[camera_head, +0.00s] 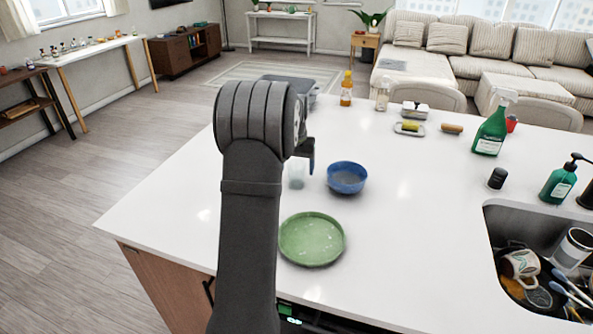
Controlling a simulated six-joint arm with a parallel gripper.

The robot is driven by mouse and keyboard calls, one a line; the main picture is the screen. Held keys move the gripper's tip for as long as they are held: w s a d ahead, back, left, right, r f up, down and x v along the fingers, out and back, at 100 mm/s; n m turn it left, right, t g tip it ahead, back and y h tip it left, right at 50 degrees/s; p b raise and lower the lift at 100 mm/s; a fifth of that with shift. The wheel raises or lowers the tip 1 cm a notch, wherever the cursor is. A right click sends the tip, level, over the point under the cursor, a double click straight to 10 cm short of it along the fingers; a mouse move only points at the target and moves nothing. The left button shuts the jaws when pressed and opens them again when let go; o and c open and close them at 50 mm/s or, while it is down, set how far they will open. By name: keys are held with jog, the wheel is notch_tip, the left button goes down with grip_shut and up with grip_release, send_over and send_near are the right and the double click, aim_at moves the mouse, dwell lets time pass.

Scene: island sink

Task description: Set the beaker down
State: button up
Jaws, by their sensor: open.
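The beaker (296,177) is a small, clear, faintly tinted vessel. It appears to stand upright on the white island counter (420,210), just left of a blue bowl (346,178). Part of its left side is close to or behind my arm. My gripper (308,155) shows as a dark piece at the right of my wrist, just above the beaker. It is open. My arm hides most of it, so I cannot tell whether its fingers are around the beaker or clear of it.
A green plate (311,239) lies in front of the bowl. A grey bin (292,85) stands behind my arm. Bottles (346,89), a soap dish (409,128) and a green spray bottle (491,128) stand farther back. A sink (535,235) with dishes is at right.

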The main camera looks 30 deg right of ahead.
notch_tip(320, 180, up, 10)
jog(key=s, duration=0.1)
jog(key=shift+a, duration=0.45)
jog(key=f, duration=0.4)
jog(key=w+f, duration=0.1)
jog(key=f, duration=0.2)
jog(key=d+f, duration=0.1)
jog(key=f, duration=0.3)
jog(key=shift+w+f, duration=0.15)
jog(key=shift+f, duration=0.2)
jog(key=shift+r, duration=1.95)
jog(key=shift+o, duration=0.5)
jog(key=o, duration=0.5)
jog(key=shift+c, duration=0.2)
